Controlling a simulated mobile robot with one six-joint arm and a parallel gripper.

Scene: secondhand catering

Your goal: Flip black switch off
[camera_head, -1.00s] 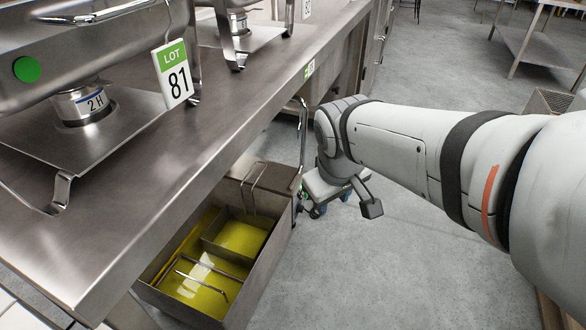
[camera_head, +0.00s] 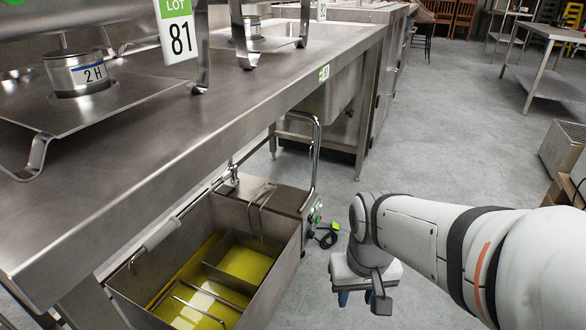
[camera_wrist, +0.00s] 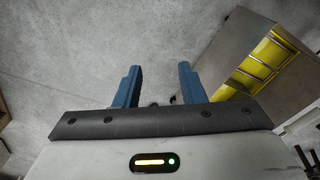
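A steel deep fryer (camera_head: 276,262) with yellow oil stands on the floor below the counter at the lower left. Its control end (camera_head: 314,214) faces right, with small red and green spots and a black cable (camera_head: 328,239) beside it. I cannot make out a black switch for certain at this size. My gripper (camera_head: 356,298) is right of the fryer, apart from it, fingers pointing down. In the wrist view my gripper (camera_wrist: 160,85) shows two blue fingers, spread with only floor between them. The fryer (camera_wrist: 235,60) is on the right there; its controls do not show clearly.
A bent metal rail (camera_head: 315,150) rises behind the fryer. Grey floor (camera_head: 420,140) is open to the right. A steel table (camera_head: 545,80) stands far right.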

